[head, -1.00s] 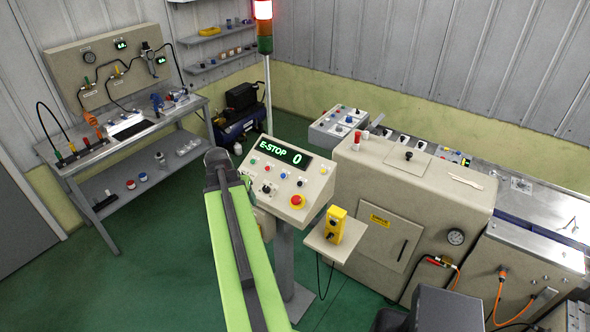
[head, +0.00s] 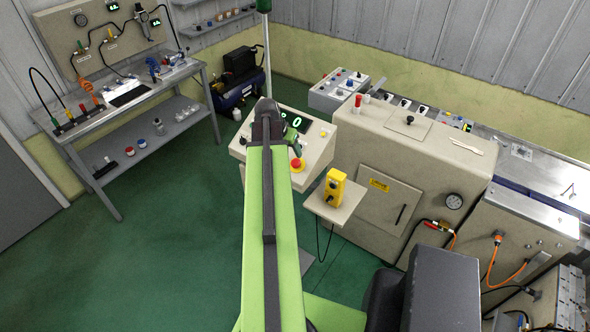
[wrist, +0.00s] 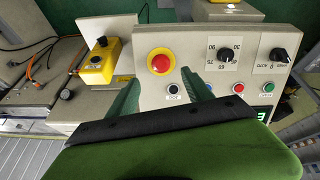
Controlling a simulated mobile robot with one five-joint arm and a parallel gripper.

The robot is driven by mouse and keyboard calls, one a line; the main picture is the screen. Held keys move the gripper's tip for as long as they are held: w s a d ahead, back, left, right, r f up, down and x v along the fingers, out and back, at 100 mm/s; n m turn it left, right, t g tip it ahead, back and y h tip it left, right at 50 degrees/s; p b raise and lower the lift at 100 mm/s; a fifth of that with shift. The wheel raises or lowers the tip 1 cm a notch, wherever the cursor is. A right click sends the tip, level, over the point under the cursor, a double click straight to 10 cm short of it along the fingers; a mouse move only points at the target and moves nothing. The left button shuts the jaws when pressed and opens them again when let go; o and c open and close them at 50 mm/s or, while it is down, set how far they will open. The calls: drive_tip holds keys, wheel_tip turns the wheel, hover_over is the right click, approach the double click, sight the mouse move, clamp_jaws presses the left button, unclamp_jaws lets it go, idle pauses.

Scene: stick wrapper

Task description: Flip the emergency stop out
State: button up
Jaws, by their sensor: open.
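The emergency stop (head: 297,164) is a red mushroom button on a yellow ring, at the lower right of the sloped control panel (head: 316,163). In the wrist view, the emergency stop (wrist: 160,62) is in front of my gripper (wrist: 160,80). The gripper's two green fingers are apart and empty, one to each side and slightly below the button in the picture. In the head view my gripper (head: 298,146) is over the panel just above the button, partly hidden by my arm. Whether a finger touches the button I cannot tell. My arm hides much of the panel and its display.
A yellow box with a dark knob (head: 335,187) stands on a small shelf right of the panel. The wrist view shows a black button (wrist: 173,89) below the stop and a black selector knob (wrist: 226,54) to its right. A large beige machine (head: 405,150) stands further right.

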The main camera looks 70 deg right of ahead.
sight(295, 163)
drive_tip(key=b+x, duration=0.7)
drive_tip(key=x, duration=0.2)
drive_tip(key=shift+f, duration=0.25)
drive_tip(key=shift+r, duration=0.1)
drive_tip(key=shift+c, duration=0.2)
clamp_jaws()
